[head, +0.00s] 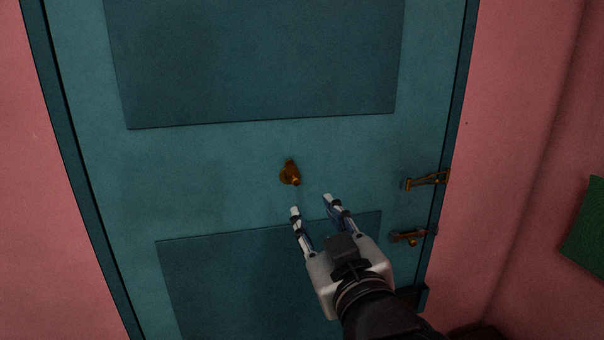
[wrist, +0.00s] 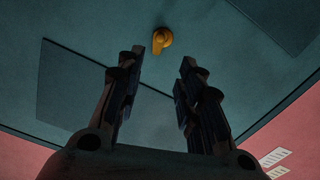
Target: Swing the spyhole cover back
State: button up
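The spyhole cover (head: 290,174) is a small brass piece on the teal door (head: 220,190), between the upper and lower panels. It also shows in the wrist view as a yellow-brass shape (wrist: 161,40), above and between my fingertips. A narrow part hangs from its round part there. Whether the hole is covered is too small to tell. My gripper (head: 311,204) is open and empty, just below and to the right of the cover in the head view. The fingers also stand apart in the wrist view (wrist: 160,68). They do not appear to touch the cover.
A brass latch (head: 427,181) and a second brass fitting (head: 410,236) sit at the door's right edge. Pink walls (head: 525,150) flank the door. A green panel (head: 586,232) is at the far right. The door face left of my gripper is clear.

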aim_at(296, 181)
jog(key=p+x, duration=0.4)
jog(key=x, duration=0.9)
jog(key=shift+w, duration=0.15)
jog(key=shift+c, duration=0.3)
grip_shut()
